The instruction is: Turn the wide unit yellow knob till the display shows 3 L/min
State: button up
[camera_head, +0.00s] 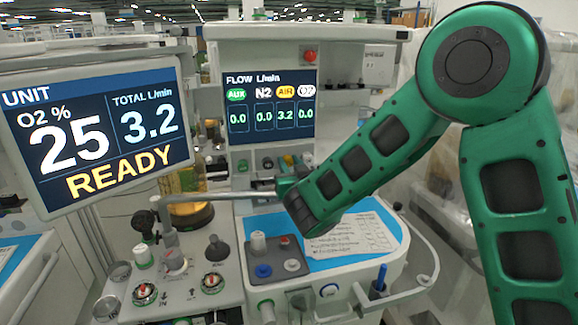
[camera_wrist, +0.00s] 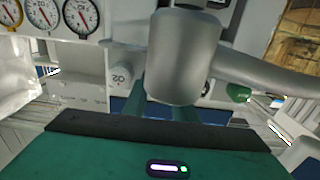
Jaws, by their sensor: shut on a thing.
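The wide unit's flow display (camera_head: 269,105) reads 3.2 under the yellow AIR label and 0.0 under AUX, N2 and O2. The side screen (camera_head: 98,130) shows TOTAL 3.2 L/min, O2 25 % and READY. My gripper (camera_wrist: 165,112) is shut at the knob row, its green fingers partly behind a grey post (camera_wrist: 183,60). The yellow knob is hidden there, between the white O2 knob (camera_wrist: 121,75) and the green knob (camera_wrist: 238,92). In the head view my arm covers that spot.
A grey horizontal bar (camera_head: 225,196) runs close to my wrist. Below is a blue work surface (camera_head: 385,222) with a paper sheet (camera_head: 345,238) and a small block of knobs (camera_head: 272,262). Several gauges (camera_wrist: 80,16) stand beside the knob row in the wrist view.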

jog(key=shift+d+f, duration=0.15)
jog(key=o, duration=0.8)
jog(key=v, duration=1)
jog(key=shift+s, duration=0.3)
jog(key=shift+d, duration=0.1)
